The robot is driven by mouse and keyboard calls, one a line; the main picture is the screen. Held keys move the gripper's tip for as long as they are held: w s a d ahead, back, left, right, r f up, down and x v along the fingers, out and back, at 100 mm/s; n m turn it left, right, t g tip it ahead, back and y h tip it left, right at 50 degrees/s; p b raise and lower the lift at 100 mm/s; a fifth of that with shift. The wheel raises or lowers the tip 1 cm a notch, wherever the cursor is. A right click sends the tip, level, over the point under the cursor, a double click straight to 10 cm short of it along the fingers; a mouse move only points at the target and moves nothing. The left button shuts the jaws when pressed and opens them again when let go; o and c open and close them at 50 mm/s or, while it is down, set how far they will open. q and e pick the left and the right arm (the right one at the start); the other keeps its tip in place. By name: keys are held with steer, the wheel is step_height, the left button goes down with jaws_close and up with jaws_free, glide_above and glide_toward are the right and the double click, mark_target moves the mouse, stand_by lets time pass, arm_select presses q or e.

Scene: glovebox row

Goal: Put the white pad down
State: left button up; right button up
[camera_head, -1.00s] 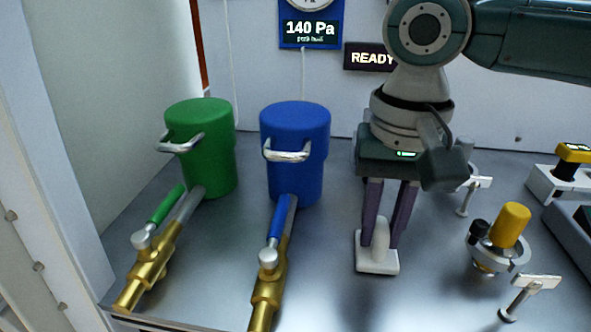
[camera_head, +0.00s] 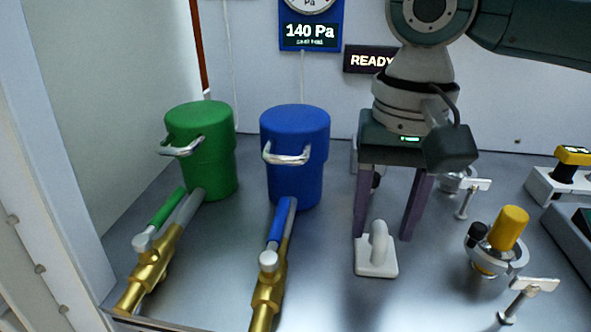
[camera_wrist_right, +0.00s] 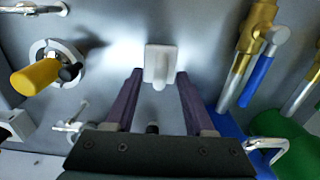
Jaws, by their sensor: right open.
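The white pad (camera_head: 377,262) with its upright rounded handle rests on the grey metal floor, right of the blue canister's valve. My right gripper (camera_head: 383,237) is open, its two purple fingers spread to either side behind the pad's handle and touching nothing that I can see. In the right wrist view the pad (camera_wrist_right: 160,65) lies just beyond and between the open fingertips (camera_wrist_right: 158,76), with clear gaps on both sides. My left gripper shows in neither view.
A blue canister (camera_head: 296,155) and a green canister (camera_head: 202,150) with brass valves stand to the left. A yellow-knobbed fitting (camera_head: 508,230) and small T-handles (camera_head: 530,286) are to the right. The floor in front of the pad is clear.

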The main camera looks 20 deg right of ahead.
mark_target(381, 228)
step_height(381, 228, up, 10)
steer(key=p, duration=0.1)
steer(key=s+a+f+n+y, duration=0.1)
steer(key=s+a+f+n, duration=0.1)
steer(key=a+f, duration=0.1)
steer(key=s+a+f+n+t+y, duration=0.1)
steer(key=s+a+f+n, duration=0.1)
steer(key=a+f, duration=0.1)
steer(key=s+a+f+n+t+y, duration=0.1)
steer(key=s+a+f+n, duration=0.2)
steer(key=a, duration=0.1)
steer(key=shift+a+f, duration=0.15)
steer(key=shift+a, duration=0.15)
steer(key=s+d+f+n+t+h, duration=0.1)
steer(key=s+d+f+h, duration=0.1)
steer(key=s+d, duration=0.5)
steer(key=shift+s+d+f+t+h, duration=0.3)
steer(key=shift+s+f+h, duration=0.1)
steer(key=shift+s, duration=0.55)
steer(key=shift+r+p, duration=0.1)
steer(key=shift+p, duration=0.2)
